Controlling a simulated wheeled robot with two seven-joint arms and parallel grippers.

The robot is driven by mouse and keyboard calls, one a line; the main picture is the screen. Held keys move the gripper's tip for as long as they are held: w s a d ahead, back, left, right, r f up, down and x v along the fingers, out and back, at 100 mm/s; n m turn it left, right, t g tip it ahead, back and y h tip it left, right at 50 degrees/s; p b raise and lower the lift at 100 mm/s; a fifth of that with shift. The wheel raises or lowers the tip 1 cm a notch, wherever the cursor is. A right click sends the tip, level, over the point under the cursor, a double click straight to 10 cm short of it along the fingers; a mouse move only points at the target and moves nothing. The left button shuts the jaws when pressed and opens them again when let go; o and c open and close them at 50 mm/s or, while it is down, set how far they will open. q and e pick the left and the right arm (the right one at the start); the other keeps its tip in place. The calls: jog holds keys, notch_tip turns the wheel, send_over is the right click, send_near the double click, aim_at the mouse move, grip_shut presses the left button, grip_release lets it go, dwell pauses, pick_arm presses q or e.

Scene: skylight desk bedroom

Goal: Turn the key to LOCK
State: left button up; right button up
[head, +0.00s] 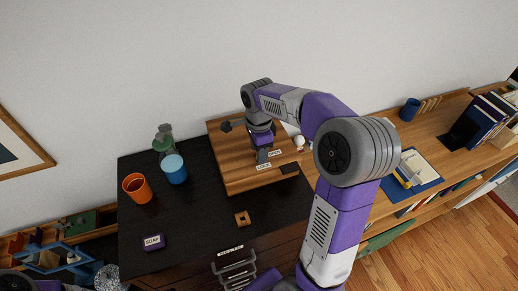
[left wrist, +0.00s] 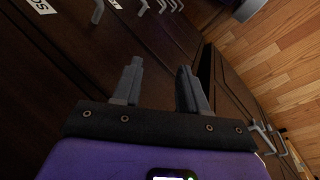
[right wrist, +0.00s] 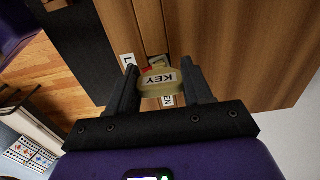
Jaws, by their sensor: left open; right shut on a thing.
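The tan key (right wrist: 158,82), marked KEY, is between the fingers of my right gripper (right wrist: 160,88), which is shut on it. The key's far end meets a small dark opening in the wooden board (head: 230,180). A LOCK label (head: 263,167) and an OPEN label (head: 275,153) are on the board beside my right gripper (head: 262,155). In the right wrist view, both labels are partly covered by the fingers. In the head view the key is hidden. My left gripper (left wrist: 159,80) is open and empty, in front of dark drawer fronts with grey handles.
The board lies on a black desktop (head: 200,215). An orange cup (head: 137,188), a blue cup (head: 174,169), a SOAP block (head: 152,242) and a small wooden square (head: 242,218) stand around it. A wooden shelf (head: 440,125) with books is at right.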

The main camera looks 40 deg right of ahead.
jog(key=shift+m, duration=0.8)
jog(key=o, duration=0.6)
jog(key=shift+m, duration=0.3)
jog(key=o, duration=0.5)
jog(key=shift+r, duration=0.1)
notch_tip(320, 180, up, 7)
jog(key=shift+r, duration=0.2)
